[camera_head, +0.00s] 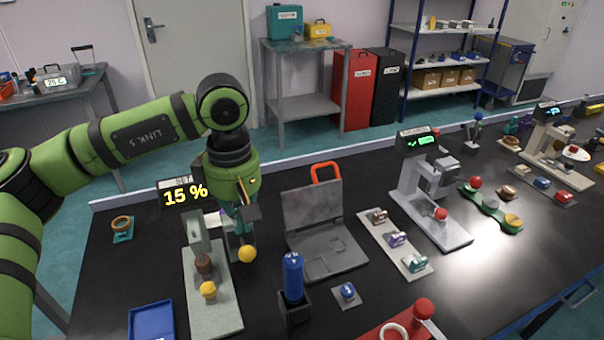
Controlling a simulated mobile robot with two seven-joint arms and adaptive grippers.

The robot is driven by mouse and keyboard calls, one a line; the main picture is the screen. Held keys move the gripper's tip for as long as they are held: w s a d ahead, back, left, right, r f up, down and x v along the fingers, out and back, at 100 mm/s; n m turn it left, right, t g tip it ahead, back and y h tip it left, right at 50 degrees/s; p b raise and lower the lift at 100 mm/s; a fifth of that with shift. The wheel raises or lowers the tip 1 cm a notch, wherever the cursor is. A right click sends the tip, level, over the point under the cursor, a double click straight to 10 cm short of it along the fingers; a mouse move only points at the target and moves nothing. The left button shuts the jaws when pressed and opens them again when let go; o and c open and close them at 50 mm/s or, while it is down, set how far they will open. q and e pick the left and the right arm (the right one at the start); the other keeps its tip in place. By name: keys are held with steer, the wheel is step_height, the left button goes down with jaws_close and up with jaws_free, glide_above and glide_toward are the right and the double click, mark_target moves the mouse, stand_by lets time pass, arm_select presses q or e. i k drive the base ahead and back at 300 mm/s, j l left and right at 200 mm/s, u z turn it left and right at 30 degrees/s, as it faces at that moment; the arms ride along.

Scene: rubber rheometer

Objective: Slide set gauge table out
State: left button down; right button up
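I cannot tell which part is the sliding table. My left gripper points down beside the gauge's column; its fingertips are partly hidden and their opening is unclear. My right gripper is out of view.
A blue bottle (292,276) stands in a black holder in front. A blue tray (151,320) lies front left. A grey instrument (416,180) with a green display stands farther right.

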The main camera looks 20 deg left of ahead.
mark_target(206, 283)
steer(key=k+l, duration=0.5)
steer(key=k, duration=0.15)
steer(key=k+l, duration=0.5)
steer(key=k, duration=0.2)
